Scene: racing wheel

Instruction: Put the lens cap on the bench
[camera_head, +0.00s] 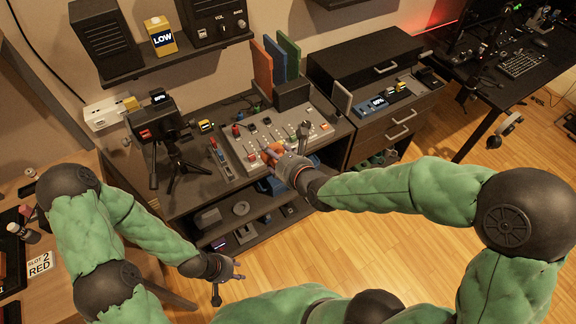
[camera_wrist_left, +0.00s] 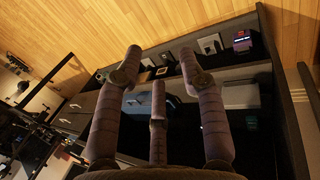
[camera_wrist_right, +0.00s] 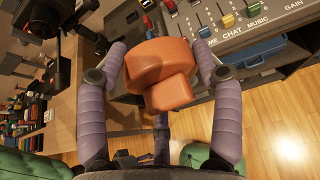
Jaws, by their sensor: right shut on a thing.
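My right gripper (camera_head: 283,160) is shut on a chunky orange thing (camera_wrist_right: 162,72), held at the front edge of the mixing console; it also shows in the head view (camera_head: 271,151). I cannot make out a lens cap for sure. A dark camera (camera_head: 155,120) stands on a tripod on the dark bench (camera_head: 200,186). My left gripper (camera_head: 232,273) hangs low in front of the bench; in the left wrist view its fingers (camera_wrist_left: 158,70) are spread, with nothing between them.
The mixing console (camera_head: 290,138) with sliders and knobs covers much of the bench. Below is an open shelf (camera_head: 225,227) with small items. A drawer cabinet (camera_head: 395,130) stands at right, a wooden desk (camera_head: 75,258) at left. The wooden floor (camera_head: 390,255) in front is clear.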

